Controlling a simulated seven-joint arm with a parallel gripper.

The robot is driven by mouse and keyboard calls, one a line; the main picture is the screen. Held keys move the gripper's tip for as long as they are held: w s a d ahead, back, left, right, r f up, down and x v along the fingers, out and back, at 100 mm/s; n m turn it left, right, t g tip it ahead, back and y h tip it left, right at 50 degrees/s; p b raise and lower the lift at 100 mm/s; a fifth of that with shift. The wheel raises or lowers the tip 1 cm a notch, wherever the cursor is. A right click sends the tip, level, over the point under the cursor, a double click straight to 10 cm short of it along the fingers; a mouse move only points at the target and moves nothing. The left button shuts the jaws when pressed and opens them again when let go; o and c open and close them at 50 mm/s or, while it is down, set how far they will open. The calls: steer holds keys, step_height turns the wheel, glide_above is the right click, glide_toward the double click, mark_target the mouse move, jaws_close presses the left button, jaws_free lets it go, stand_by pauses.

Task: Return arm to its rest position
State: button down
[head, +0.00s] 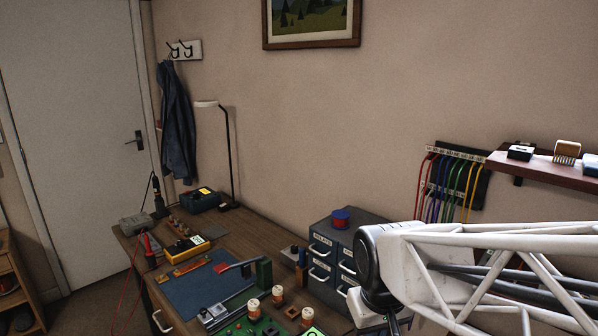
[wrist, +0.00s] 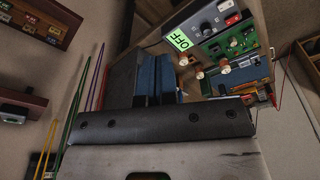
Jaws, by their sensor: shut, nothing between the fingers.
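In the head view my white truss arm reaches in from the right, and the fingers cannot be made out there.
A grey drawer cabinet (head: 322,264) stands on the wooden bench (head: 235,222) behind my arm, with a red and blue spool (head: 340,219) on top. Coloured cables (head: 452,190) and a shelf (head: 540,174) are on the wall at right. A blue mat (head: 192,291) and lamp (head: 229,155) stand left.

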steer(key=s+d+r+m, duration=0.2)
steer(key=s+d+r, duration=0.1)
steer(key=s+d, duration=0.3)
steer(key=shift+s+r+m+t, duration=0.15)
steer(key=shift+s+m+t, duration=0.25)
steer(key=shift+s, duration=0.3)
steer(key=shift+w+a, duration=0.1)
steer(key=w+a+f+n, duration=0.3)
steer(key=w+a, duration=0.2)
steer(key=a, duration=0.2)
steer(key=w+a+f+n+y, duration=0.1)
steer(key=w+a+f+n, duration=0.2)
steer(key=a, duration=0.5)
steer(key=w+a+f+n+y, duration=0.1)
steer(key=w+a+f+n, duration=0.2)
steer(key=w+a+f, duration=0.2)
steer(key=w+a, duration=0.2)
steer(key=shift+a+f, duration=0.15)
steer(key=shift+a, duration=0.15)
steer(key=shift+f, duration=0.1)
steer(key=x, duration=1.1)
steer(key=shift+s+d+f, duration=0.1)
steer(key=shift+s+f, duration=0.15)
steer(key=shift+f, duration=1.2)
